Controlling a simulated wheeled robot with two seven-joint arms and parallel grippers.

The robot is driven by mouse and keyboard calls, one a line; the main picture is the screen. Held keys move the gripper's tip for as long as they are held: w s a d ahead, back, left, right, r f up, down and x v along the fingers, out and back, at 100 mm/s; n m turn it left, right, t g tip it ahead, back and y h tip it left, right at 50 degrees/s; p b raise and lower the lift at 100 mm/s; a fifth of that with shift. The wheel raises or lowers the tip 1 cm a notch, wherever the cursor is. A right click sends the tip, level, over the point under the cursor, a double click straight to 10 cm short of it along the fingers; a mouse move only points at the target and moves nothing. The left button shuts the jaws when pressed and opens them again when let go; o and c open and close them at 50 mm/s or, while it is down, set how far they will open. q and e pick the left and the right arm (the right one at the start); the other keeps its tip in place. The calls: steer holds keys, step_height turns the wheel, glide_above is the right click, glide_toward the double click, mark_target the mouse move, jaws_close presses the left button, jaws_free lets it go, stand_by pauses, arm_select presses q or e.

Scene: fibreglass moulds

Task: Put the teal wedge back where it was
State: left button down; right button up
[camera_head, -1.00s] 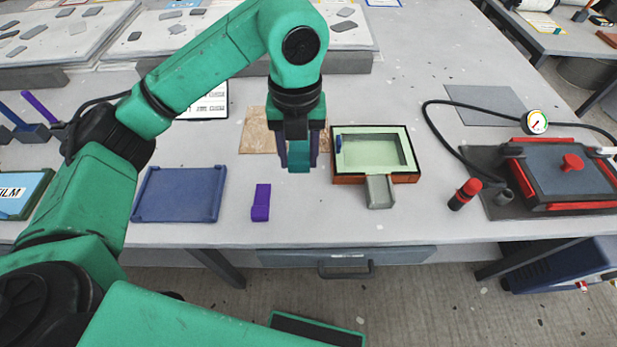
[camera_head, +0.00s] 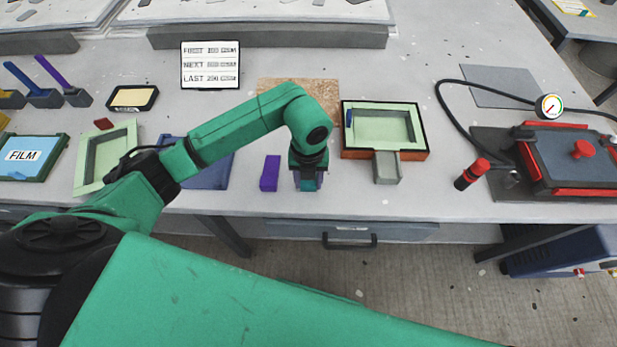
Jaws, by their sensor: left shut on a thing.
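My left gripper (camera_head: 307,183) points down at the table near its front edge, shut on the teal wedge (camera_head: 307,186). Only a little of the wedge shows between the fingers, and I cannot tell whether it touches the table. A purple wedge (camera_head: 270,173) lies just left of the gripper, apart from it. To the right is the pale green mould in an orange-brown frame (camera_head: 385,155), with a grey spout piece (camera_head: 387,168) at its front and a small blue piece (camera_head: 349,118) at its left inner side. My right gripper is not in view.
A blue tray (camera_head: 212,172) lies partly behind my left arm. A brown board (camera_head: 298,92) lies behind the gripper. A sign card (camera_head: 210,65) stands at the back. A red-clamped press (camera_head: 575,155), gauge (camera_head: 549,106) and hose are at right.

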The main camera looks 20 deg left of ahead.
arm_select(q)
steer(key=shift+f, duration=0.15)
steer(key=shift+c, duration=1.7)
jaws_free()
steer(key=shift+r, duration=0.3)
steer(key=shift+w+r, duration=0.1)
steer(key=shift+r, duration=0.25)
step_height(320, 180, up, 11)
steer(key=b, duration=0.2)
